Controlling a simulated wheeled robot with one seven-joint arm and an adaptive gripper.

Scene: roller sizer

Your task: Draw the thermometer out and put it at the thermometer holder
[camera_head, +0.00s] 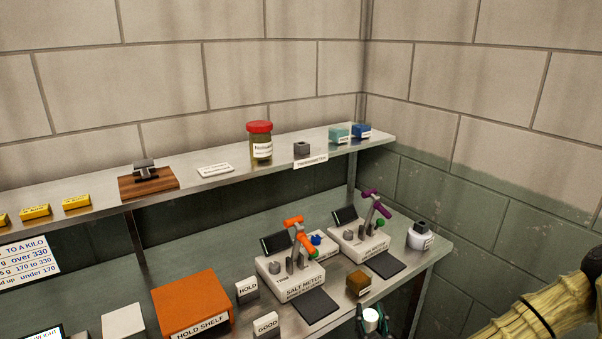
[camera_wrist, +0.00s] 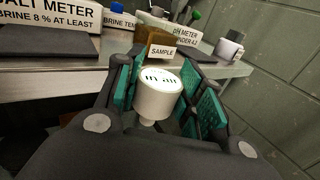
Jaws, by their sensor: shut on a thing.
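The thermometer (camera_wrist: 157,100) shows in the wrist view as a white round head with dark lettering that seems to read "in air". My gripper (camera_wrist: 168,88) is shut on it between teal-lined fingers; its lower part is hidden. In the head view, the white head (camera_head: 371,315) and my gripper (camera_head: 376,322) are at the bottom edge, in front of the bench by the sample cube. The thermometer holder (camera_head: 302,148) is a small dark grey block on the upper shelf, behind a label reading "THERMOMETER". Its top looks empty.
A red-lidded jar (camera_head: 260,142) stands left of the holder, and teal (camera_head: 339,134) and blue (camera_head: 361,131) blocks stand right. Below the shelf (camera_head: 225,181) are two meters with raised orange (camera_head: 299,235) and purple (camera_head: 376,203) handles, an amber sample cube (camera_head: 358,282) and a white bottle (camera_head: 419,236).

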